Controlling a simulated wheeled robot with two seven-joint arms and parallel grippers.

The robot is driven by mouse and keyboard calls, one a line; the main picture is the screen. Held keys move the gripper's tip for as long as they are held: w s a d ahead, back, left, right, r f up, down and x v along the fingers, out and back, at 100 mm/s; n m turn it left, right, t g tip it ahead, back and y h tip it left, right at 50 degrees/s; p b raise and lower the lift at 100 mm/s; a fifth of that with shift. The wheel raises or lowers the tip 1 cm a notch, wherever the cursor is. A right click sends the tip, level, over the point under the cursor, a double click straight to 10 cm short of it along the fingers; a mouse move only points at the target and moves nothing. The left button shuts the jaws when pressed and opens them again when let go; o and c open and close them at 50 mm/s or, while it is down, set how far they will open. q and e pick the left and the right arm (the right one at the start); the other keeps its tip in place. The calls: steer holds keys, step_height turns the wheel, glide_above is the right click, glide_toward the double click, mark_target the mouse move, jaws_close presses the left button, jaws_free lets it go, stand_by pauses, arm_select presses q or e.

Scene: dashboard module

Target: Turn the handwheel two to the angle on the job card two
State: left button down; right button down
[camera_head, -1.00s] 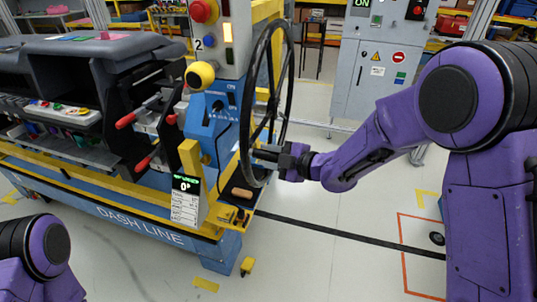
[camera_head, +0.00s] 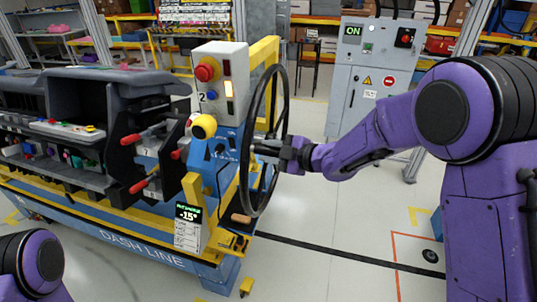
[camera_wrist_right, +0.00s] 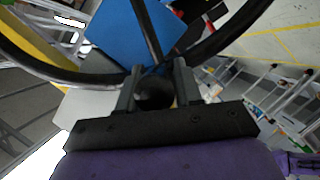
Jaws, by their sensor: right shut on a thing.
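Handwheel two (camera_head: 247,178) is a large black spoked wheel, seen almost edge-on beside the blue stand marked 2. In the right wrist view, the rim (camera_wrist_right: 55,72) runs to the gripper (camera_wrist_right: 156,88), with a dark round part between the fingers. A small display (camera_head: 188,212) in front of the stand reads -15° in white under a green line. The white job card (camera_head: 187,236) is below it; its print is too small to read. My left gripper is out of view.
A control box (camera_head: 221,80) with a red button and lit lamp stands behind the wheel. The dashboard module (camera_head: 80,100) with red-handled clamps (camera_head: 138,186) is on the left. A grey cabinet (camera_head: 365,80) stands behind.

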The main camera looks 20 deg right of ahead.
steer(key=shift+d, duration=0.1)
steer(key=c, duration=1.1)
jaws_free()
steer(key=shift+o, duration=1.3)
steer(key=shift+w+f, duration=0.1)
steer(key=shift+w, duration=0.05)
steer(key=shift+s+d, duration=0.25)
steer(key=shift+s, duration=0.1)
steer(key=b+v, duration=0.3)
steer(key=v, duration=0.6)
steer(key=shift+s+d, duration=0.25)
steer(key=shift+s, duration=0.05)
